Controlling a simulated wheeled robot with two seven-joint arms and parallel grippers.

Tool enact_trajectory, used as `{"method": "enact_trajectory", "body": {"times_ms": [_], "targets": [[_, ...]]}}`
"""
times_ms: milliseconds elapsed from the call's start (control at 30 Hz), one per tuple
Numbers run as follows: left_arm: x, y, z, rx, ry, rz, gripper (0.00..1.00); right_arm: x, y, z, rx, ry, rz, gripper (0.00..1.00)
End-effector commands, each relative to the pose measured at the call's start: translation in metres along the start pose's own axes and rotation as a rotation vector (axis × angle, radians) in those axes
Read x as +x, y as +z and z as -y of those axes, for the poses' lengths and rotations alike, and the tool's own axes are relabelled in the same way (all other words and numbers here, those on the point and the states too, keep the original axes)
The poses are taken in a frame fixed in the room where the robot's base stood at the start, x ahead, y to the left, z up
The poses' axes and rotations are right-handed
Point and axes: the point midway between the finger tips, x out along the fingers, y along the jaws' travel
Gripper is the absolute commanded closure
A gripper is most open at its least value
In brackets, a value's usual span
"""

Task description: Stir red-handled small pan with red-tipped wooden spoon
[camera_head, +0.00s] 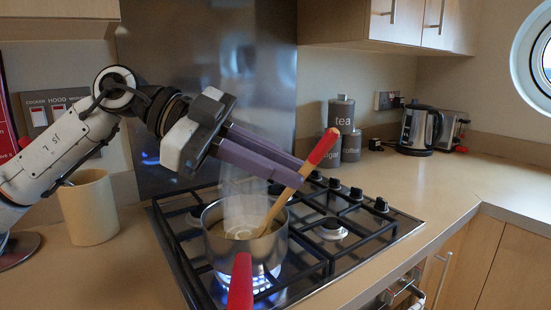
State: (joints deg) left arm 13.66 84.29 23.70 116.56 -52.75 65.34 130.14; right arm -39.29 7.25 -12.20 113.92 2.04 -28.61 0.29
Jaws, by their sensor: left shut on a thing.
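The small steel pan (264,250) stands on the front left burner of the hob, over a blue flame. Its red handle (241,284) points toward the front edge. The wooden spoon (283,205) has a red tip (323,147) at its upper end. It leans up to the right, with its lower end inside the pan; the spoon's head is hidden there. My left gripper (301,171) reaches in from the left and is shut on the spoon's shaft, just below the red tip. Pale vapour rises from the pan. My right gripper is not in view.
The black hob grates (330,261) and a row of knobs (356,193) lie right of the pan. A beige pot (89,209) stands at left. Grey canisters (341,115), a kettle (420,129) and a toaster stand at the back. The right counter is clear.

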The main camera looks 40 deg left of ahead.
Motion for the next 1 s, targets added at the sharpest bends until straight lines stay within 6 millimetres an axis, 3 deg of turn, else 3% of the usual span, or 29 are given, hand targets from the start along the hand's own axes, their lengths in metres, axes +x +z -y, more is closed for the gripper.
{"method": "enact_trajectory", "body": {"times_ms": [267,600,1000], "targets": [[-0.006,0.012,0.017,-0.002,-0.001,-0.001,1.0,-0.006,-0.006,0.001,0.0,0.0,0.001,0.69],[-0.022,0.026,0.021,0.0,-0.003,-0.002,1.0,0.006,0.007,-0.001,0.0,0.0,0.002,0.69],[-0.041,0.033,0.011,0.001,-0.003,0.0,1.0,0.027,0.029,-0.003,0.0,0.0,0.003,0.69]]}}
